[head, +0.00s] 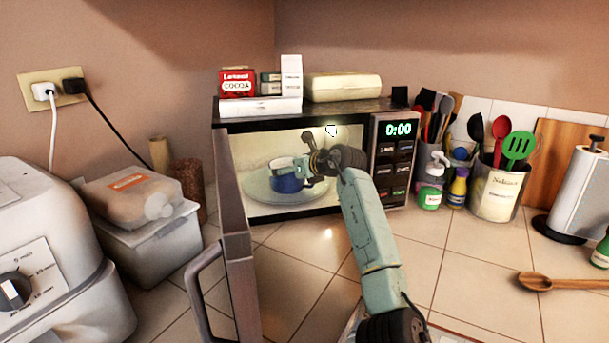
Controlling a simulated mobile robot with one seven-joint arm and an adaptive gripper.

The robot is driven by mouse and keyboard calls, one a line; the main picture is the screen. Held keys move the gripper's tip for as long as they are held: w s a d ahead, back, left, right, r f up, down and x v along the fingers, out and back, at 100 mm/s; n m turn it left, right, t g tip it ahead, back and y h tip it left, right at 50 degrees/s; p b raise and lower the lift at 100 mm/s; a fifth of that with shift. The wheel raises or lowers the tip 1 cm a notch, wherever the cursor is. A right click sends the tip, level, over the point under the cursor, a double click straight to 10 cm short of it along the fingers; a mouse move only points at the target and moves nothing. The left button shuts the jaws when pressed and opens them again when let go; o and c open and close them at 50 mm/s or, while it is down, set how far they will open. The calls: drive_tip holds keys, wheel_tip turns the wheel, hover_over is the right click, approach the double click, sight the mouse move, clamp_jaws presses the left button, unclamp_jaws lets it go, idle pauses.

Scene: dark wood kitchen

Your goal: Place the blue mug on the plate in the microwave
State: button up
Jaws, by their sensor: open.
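The blue mug (286,184), with a pale rim, stands upright on the round glass plate (257,189) inside the microwave (345,115). My arm reaches through the microwave's open front from the lower right. My gripper (302,167) is open at the right side of the mug, very close to it. Whether a finger touches the mug cannot be told. The gripper hides the mug's right side and part of the plate. The microwave door (236,240) stands wide open toward the front left.
Boxes, including a red cocoa box (237,83), sit on the microwave. Bottles and a utensil crock (497,192) stand to its right. A lidded plastic bin (150,240) and a white appliance (50,250) are at left. Tiled counter before the microwave is mostly clear.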

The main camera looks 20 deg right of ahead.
drive_tip(key=s+d+b, duration=0.4)
drive_tip(key=s+b, duration=0.1)
drive_tip(key=s, duration=0.9)
drive_tip(key=shift+r+b, duration=0.3)
drive_tip(key=shift+r, duration=0.15)
